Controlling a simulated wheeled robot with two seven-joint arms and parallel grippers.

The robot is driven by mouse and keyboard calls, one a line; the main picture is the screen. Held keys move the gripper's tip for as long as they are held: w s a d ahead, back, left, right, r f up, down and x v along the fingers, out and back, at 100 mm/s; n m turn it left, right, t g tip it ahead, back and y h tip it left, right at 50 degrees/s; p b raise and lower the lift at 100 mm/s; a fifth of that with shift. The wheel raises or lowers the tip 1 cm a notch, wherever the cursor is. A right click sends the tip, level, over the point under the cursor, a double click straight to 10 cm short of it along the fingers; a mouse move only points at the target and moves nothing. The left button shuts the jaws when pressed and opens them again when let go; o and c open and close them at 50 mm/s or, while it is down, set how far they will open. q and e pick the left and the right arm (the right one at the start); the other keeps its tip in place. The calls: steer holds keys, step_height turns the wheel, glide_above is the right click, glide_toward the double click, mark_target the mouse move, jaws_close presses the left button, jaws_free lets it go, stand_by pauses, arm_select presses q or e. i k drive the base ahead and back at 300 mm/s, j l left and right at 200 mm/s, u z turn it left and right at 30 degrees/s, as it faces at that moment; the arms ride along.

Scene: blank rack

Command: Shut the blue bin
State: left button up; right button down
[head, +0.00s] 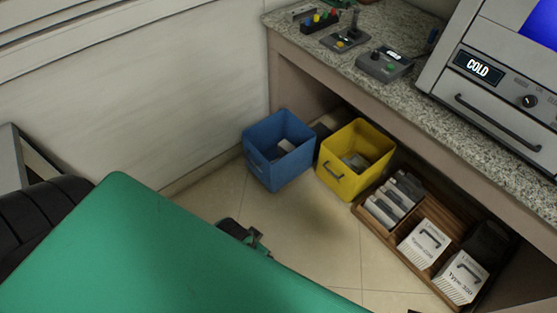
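The blue bin (262,171) stands upright on the tiled floor, near the wall and close to the counter's left end. Its top is open, and a small pale object (286,146) lies inside. I cannot make out a separate lid on it. I see neither of my grippers clearly. A small dark and green part (245,236) shows at the edge of the large green surface in front, and I cannot tell what it is.
A yellow bin (341,182), open, stands just right of the blue one. A wooden tray (392,236) with grey pieces and white boxes (425,244) lies further right. The counter (420,98) overhangs them. Clear floor (310,230) lies in front of the bins.

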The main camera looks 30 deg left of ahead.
mark_target(260, 141)
steer(key=u, duration=1.15)
steer(key=i+z, duration=0.1)
steer(key=i+l, duration=0.05)
steer(key=i, duration=0.05)
